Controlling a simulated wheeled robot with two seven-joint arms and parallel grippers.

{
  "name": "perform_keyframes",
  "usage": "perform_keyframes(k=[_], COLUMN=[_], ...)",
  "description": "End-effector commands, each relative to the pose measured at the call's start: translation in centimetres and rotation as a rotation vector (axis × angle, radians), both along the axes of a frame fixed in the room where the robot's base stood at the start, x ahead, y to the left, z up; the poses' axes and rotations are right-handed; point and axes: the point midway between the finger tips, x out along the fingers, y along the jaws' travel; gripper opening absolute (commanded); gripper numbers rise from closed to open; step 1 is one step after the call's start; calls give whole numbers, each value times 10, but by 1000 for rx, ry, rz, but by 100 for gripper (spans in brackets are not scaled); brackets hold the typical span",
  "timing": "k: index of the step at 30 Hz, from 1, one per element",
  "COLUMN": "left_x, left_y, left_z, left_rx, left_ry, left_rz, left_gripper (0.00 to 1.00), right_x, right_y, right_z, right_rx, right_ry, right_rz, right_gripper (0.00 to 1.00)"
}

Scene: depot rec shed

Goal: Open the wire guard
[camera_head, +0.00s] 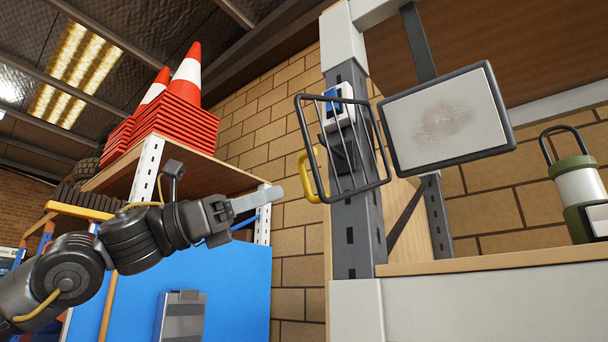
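The wire guard (382,150) is a dark frame with thin upright bars, mounted on the grey post (357,235). It stands in front of a white and blue device (343,105), which shows between the bars. A yellow handle (304,178) sticks out at the guard's lower left side. I cannot tell whether the guard is fully closed. My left gripper (272,195) is just left of the yellow handle, pointing right at it, with a small gap in the picture. Its fingers are seen side-on and overlap, so their opening is hidden. My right gripper is out of view.
A framed grey panel (445,118) hangs right of the guard. A green and white lantern (578,190) stands on the shelf at far right. Stacked orange cones (175,105) sit on a rack above my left arm. A blue panel (235,285) is below.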

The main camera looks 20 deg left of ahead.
Motion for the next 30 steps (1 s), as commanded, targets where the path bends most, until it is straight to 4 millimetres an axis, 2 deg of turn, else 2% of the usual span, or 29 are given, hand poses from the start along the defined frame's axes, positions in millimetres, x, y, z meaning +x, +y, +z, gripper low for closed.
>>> perform_keyframes(k=[1,6,12,23,27,30], left_x=[3,12,19,21,21,21], left_y=[-10,-36,-55,-59,-59,-59], left_z=[8,19,25,25,25,25], left_rx=[4,2,0,-1,-2,-2], left_ry=[0,0,1,0,1,1], left_rz=[-3,-1,-1,-1,0,0], left_gripper=[16,16,16,16,0,0], right_x=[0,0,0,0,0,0], right_y=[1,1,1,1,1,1], right_z=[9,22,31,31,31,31], right_rx=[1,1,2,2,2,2], right_ry=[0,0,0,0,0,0], right_rz=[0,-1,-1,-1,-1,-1], right_gripper=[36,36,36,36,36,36])
